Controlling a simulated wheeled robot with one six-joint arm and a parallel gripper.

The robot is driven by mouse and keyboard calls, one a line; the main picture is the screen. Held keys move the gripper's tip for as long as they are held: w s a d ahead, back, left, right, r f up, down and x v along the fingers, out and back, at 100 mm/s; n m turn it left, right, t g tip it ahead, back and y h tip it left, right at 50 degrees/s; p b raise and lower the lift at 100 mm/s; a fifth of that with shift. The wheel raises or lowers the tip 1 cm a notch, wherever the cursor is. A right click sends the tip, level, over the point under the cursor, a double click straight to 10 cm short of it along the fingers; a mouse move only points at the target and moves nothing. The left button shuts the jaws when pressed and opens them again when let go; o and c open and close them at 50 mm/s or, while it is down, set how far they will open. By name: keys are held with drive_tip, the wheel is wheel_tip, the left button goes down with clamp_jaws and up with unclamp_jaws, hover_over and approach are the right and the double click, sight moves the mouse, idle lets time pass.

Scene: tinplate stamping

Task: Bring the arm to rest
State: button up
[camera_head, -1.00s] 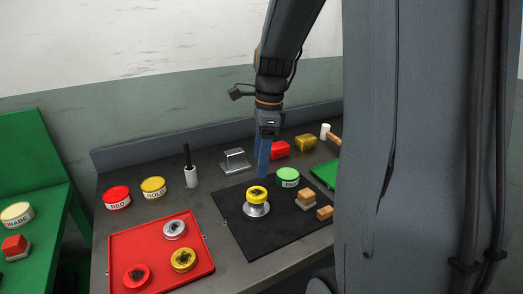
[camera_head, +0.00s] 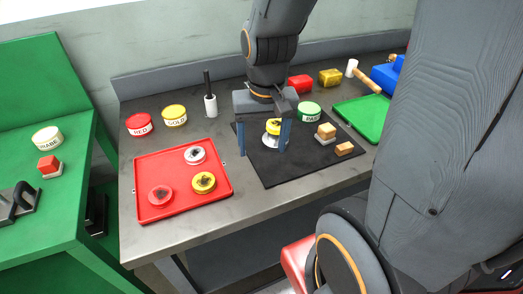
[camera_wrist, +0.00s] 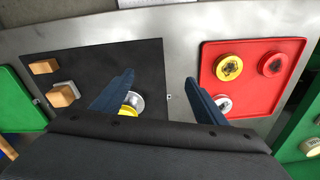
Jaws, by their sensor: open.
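My gripper (camera_head: 263,148) is open over the black mat (camera_head: 300,172) on the grey workbench, its two blue fingers pointing down. In the head view, a yellow-topped tin on a silver base (camera_head: 271,132) shows between the fingers, partly hidden by the gripper. In the wrist view, the same tin (camera_wrist: 131,106) lies close to one of the fingers of my gripper (camera_wrist: 153,98) and is partly covered by the gripper body. I cannot tell whether a finger touches it. The gripper holds nothing that I can see.
A red tray (camera_head: 150,208) with several tins lies left of the mat. The green PAD tin (camera_head: 309,112), a green tray (camera_head: 364,118) and a black-handled roller (camera_head: 210,103) are nearby. A green table (camera_head: 40,235) stands at the left.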

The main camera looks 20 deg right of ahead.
drive_tip(key=shift+s+a+f+n, duration=0.35)
drive_tip(key=shift+s+n, duration=0.1)
drive_tip(key=shift+n, duration=0.25)
drive_tip(key=shift+s+a+f+n, duration=0.25)
drive_tip(key=shift+s+n, duration=0.2)
drive_tip(key=shift+n, duration=0.25)
